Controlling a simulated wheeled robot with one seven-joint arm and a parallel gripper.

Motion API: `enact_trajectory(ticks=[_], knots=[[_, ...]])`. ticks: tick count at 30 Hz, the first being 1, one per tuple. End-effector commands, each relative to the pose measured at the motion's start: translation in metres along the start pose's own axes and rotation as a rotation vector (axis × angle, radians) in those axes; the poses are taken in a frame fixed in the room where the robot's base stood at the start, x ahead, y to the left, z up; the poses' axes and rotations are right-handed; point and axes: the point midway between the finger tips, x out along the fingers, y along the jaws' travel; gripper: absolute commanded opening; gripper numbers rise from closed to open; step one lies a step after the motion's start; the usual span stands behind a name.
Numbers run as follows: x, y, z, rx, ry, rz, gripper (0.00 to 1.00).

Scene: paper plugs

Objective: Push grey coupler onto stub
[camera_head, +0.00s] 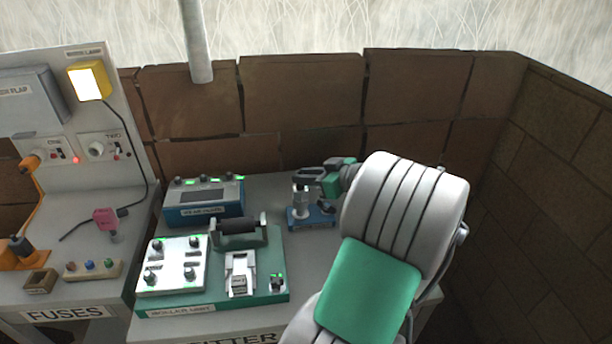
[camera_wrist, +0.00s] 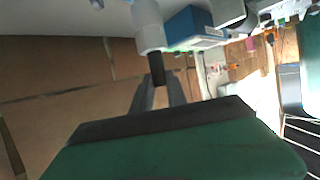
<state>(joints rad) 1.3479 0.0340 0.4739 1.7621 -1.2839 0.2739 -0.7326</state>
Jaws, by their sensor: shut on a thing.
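My gripper (camera_head: 304,174) reaches in from the right over a small blue-based fixture (camera_head: 312,222) at the back of the bench. In the wrist view its two dark fingers (camera_wrist: 157,82) are closed on a short dark grey piece, which looks like the grey coupler (camera_wrist: 157,66). A light grey upright post with a wider end, which looks like the stub (camera_wrist: 148,26), shows just beyond the coupler. The post also shows on the fixture in the head view (camera_head: 299,197). The coupler meets or overlaps the post's end in the picture; I cannot tell whether they touch.
A blue meter box (camera_head: 203,213) stands left of the fixture. A green board (camera_head: 265,290) with a white knob panel (camera_head: 172,265) and a dark roller (camera_head: 238,227) lies in front. A brick wall (camera_head: 300,95) closes off the back. Bare bench lies between board and fixture.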

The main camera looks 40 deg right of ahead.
Motion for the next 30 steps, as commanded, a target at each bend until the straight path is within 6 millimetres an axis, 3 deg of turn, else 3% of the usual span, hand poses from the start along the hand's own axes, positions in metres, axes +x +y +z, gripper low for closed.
enact_trajectory(ticks=[30], knots=[[0.009,0.0,0.021,-0.001,0.0,0.0,0.0]])
